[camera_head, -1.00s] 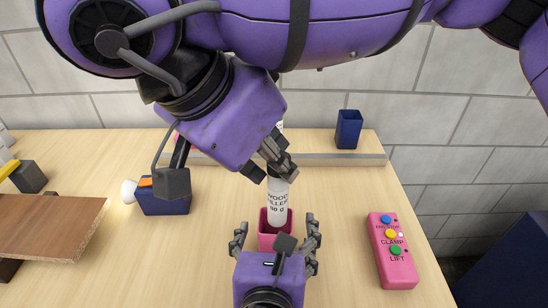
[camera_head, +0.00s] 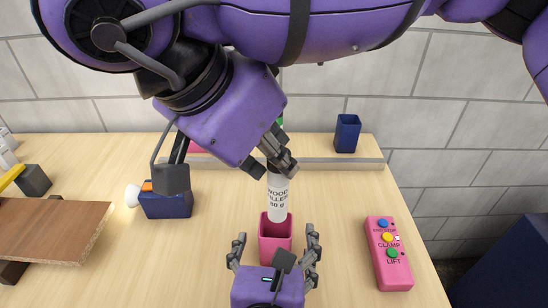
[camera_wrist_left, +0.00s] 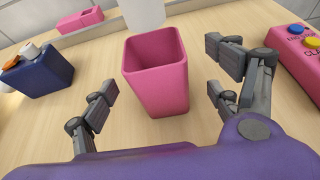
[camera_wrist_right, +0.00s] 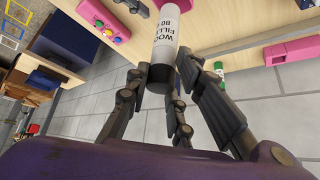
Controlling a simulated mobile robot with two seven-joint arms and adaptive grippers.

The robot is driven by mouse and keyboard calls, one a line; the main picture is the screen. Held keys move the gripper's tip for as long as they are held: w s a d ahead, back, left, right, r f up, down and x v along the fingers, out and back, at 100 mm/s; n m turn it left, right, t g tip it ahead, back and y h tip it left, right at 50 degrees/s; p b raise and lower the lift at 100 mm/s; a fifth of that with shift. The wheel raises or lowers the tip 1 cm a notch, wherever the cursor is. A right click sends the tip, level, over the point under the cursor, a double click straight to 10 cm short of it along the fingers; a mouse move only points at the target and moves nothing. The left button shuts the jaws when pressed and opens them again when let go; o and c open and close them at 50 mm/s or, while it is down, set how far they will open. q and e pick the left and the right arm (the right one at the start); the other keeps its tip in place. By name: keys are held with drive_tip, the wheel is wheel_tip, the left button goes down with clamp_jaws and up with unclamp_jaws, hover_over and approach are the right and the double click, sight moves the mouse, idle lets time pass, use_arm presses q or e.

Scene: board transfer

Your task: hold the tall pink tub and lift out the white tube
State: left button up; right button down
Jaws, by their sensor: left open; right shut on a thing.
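The tall pink tub (camera_head: 275,245) stands upright on the table, and its inside looks empty in the left wrist view (camera_wrist_left: 160,85). My left gripper (camera_head: 275,243) is open, with its fingers on either side of the tub's near part and apart from it. My right gripper (camera_head: 276,160) is shut on the upper end of the white tube (camera_head: 278,195), labelled wood filler. The tube hangs upright over the tub. In the left wrist view the tube's lower end (camera_wrist_left: 143,14) shows above the rim with a small gap. The right wrist view also shows the tube (camera_wrist_right: 165,40).
A pink control box with buttons (camera_head: 388,255) lies to the right. A dark blue box with small items (camera_head: 165,205) stands at the left, beside a wooden board (camera_head: 45,232). A blue cup (camera_head: 347,134) stands by the back ledge (camera_head: 330,163). A low pink box (camera_wrist_left: 80,20) sits behind.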

use_arm(q)
drive_tip(key=shift+p+v, duration=1.9)
drive_tip(key=shift+v, duration=0.6)
drive_tip(key=shift+s+r, duration=0.2)
drive_tip(key=shift+s, duration=0.2)
drive_tip(key=shift+f, duration=0.1)
use_arm(e)
wheel_tip(320, 180, up, 8)
drive_tip(key=t, duration=0.1)
drive_tip(key=shift+s, duration=0.45)
use_arm(q)
drive_tip(key=shift+d, duration=0.1)
use_arm(e)
drive_tip(key=shift+f, duration=0.15)
